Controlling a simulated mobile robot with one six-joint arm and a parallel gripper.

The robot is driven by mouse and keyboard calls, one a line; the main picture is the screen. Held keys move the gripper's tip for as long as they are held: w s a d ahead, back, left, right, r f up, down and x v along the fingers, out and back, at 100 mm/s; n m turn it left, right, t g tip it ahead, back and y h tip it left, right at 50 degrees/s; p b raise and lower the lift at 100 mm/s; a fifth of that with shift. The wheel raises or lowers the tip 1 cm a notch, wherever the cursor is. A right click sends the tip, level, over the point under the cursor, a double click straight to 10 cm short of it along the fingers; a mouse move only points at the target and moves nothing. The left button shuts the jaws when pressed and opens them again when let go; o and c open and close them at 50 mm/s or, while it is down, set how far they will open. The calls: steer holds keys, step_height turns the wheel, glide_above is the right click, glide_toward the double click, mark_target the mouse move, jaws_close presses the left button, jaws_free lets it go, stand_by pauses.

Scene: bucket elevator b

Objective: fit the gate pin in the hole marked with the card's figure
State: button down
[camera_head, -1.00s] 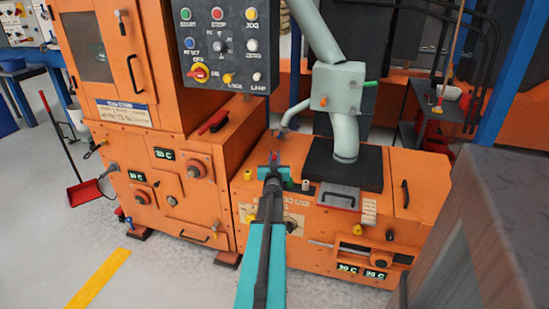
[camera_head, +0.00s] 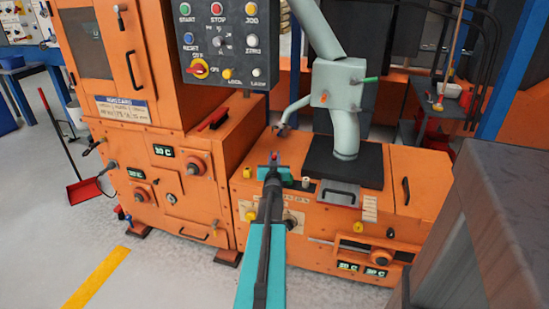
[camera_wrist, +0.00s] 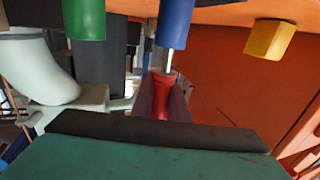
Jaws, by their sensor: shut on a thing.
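My gripper (camera_head: 274,162) is over the left part of the orange machine top in the head view. In the wrist view my gripper (camera_wrist: 166,98) is shut on a red, waisted piece (camera_wrist: 172,105), apparently the gate pin's handle. Its tip also shows small and red in the head view (camera_head: 274,156). A blue cylinder (camera_wrist: 173,18) with a bright metal shaft is close to the red piece in the wrist view; I cannot tell if they touch. A green cylinder (camera_wrist: 84,18) and a yellow one (camera_wrist: 269,39) flank it. The holes, their marks and the card's figure cannot be made out.
A grey-green pipe housing (camera_head: 338,88) stands on a black plate behind my gripper. A control box (camera_head: 221,50) hangs at upper left. A pale knob (camera_head: 306,183) and a handled grey plate (camera_head: 339,193) are to the right. A grey block (camera_head: 480,220) fills the right foreground.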

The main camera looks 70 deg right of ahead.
steer(key=shift+f+b, duration=1)
steer(key=shift+f, duration=0.25)
steer(key=c, duration=1.7)
jaws_free()
steer(key=shift+o, duration=0.2)
steer(key=shift+a, duration=0.1)
steer(key=v, duration=1.3)
steer(key=shift+a+p, duration=0.3)
steer(key=shift+s, duration=0.15)
